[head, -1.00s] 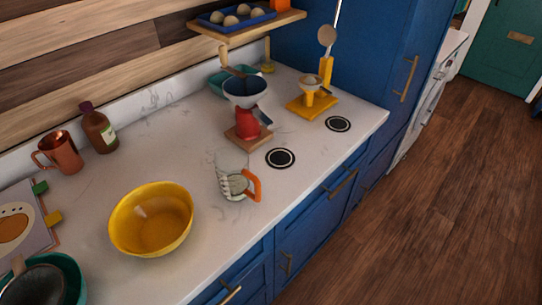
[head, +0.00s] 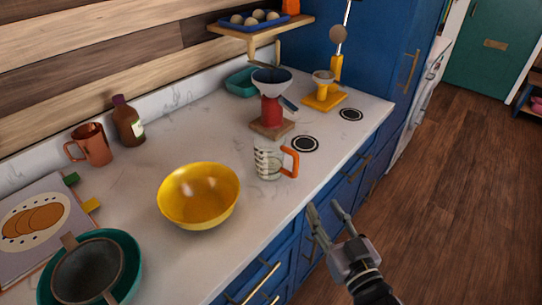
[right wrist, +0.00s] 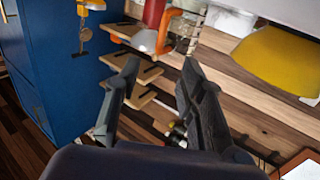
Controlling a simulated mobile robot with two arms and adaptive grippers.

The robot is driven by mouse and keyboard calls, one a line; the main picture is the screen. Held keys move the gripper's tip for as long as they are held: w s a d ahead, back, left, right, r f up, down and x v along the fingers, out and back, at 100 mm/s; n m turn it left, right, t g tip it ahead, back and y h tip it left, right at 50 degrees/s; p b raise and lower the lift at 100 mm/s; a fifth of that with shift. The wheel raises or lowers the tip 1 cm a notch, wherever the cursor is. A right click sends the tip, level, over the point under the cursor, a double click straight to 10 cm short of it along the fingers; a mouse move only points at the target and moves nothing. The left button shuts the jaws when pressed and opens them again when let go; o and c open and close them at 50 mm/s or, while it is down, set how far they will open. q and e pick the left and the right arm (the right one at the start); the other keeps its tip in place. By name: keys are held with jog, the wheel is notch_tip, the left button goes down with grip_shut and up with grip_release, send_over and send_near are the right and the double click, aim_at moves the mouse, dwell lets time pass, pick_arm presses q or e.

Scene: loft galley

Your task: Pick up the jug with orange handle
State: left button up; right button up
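The jug (head: 267,162) is clear with dark markings and has an orange handle (head: 291,163) on its right side. It stands upright on the white counter, between the yellow bowl and a round black disc. My right gripper (head: 325,207) is open and empty, in front of the counter edge, below and to the right of the jug and apart from it. In the right wrist view the open fingers (right wrist: 160,68) point toward the orange handle (right wrist: 168,28), at the top of the picture. My left gripper is not in view.
The yellow bowl (head: 199,196) stands left of the jug. A red grinder with a funnel (head: 271,106) stands behind it on a wooden base. Black discs (head: 305,144) lie on the counter to the right. Blue drawers with handles (head: 262,279) line the counter front.

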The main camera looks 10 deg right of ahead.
jog(key=p, duration=0.2)
send_near(297, 168)
jog(key=w, duration=0.5)
jog(key=shift+w+a+r+p, duration=0.1)
jog(key=shift+w+p, duration=0.1)
jog(key=shift+w, duration=0.15)
jog(key=shift+w+a+r+p, duration=0.1)
jog(key=shift+w+r+p, duration=0.1)
jog(key=shift+w, duration=0.15)
jog(key=w, duration=0.2)
jog(key=w+p, duration=0.1)
jog(key=shift+w+a+f, duration=0.15)
jog(key=shift+a, duration=0.15)
jog(key=shift+w+f, duration=0.15)
jog(key=shift+w, duration=0.45)
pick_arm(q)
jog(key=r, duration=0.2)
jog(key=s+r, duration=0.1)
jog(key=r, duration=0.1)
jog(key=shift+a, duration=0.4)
pick_arm(e)
jog(key=shift+s, duration=0.1)
jog(key=shift+c, duration=0.2)
grip_shut()
